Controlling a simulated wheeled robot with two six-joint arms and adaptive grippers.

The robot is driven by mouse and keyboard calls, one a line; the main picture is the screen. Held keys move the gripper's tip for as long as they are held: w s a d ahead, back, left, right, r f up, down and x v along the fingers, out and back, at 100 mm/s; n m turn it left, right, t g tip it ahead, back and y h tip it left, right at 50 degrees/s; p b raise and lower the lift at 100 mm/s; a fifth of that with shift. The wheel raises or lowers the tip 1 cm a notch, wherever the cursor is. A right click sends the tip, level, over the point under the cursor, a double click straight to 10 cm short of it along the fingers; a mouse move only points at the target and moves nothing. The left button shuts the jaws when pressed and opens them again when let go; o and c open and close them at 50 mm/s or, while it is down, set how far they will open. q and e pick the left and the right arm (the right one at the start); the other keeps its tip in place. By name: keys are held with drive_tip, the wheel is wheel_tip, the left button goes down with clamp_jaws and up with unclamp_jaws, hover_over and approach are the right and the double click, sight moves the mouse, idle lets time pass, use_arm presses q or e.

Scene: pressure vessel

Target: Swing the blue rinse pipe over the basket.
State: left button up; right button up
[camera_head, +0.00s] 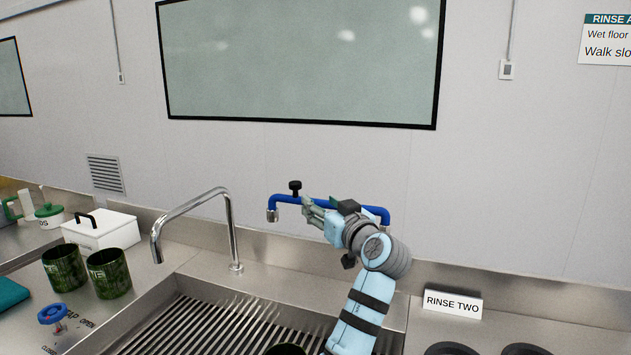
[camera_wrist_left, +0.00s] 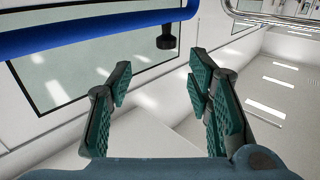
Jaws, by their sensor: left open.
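The blue rinse pipe (camera_head: 366,209) spans the back of the sink in the head view, its metal outlet end at the left and a black knob (camera_head: 295,186) standing on top near that end. My left gripper (camera_head: 308,208) is open, just in front of the pipe and partly covering its middle. In the left wrist view the blue pipe (camera_wrist_left: 90,31) crosses the upper left, outside the open fingers (camera_wrist_left: 155,80), and the knob (camera_wrist_left: 167,40) shows beyond the fingertips. The fingers hold nothing. I cannot make out a basket for certain. My right gripper is not in view.
A chrome faucet (camera_head: 232,230) arches over the slatted sink (camera_head: 200,325). Green patterned cups (camera_head: 65,268), a white box (camera_head: 102,230) and a blue valve wheel (camera_head: 52,313) are at the left. A RINSE TWO sign (camera_head: 452,304) stands at the right.

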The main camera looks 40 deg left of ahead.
sight(298, 186)
use_arm(q)
drive_tip(key=x, duration=0.4)
drive_tip(key=p+x, duration=0.1)
drive_tip(key=x, duration=0.8)
drive_tip(key=shift+s+a+r, duration=0.25)
drive_tip(key=shift+a, duration=0.3)
drive_tip(key=shift+s+r, duration=0.1)
drive_tip(key=shift+r, duration=0.05)
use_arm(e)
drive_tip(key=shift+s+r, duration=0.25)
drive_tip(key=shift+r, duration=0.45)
use_arm(q)
clamp_jaws()
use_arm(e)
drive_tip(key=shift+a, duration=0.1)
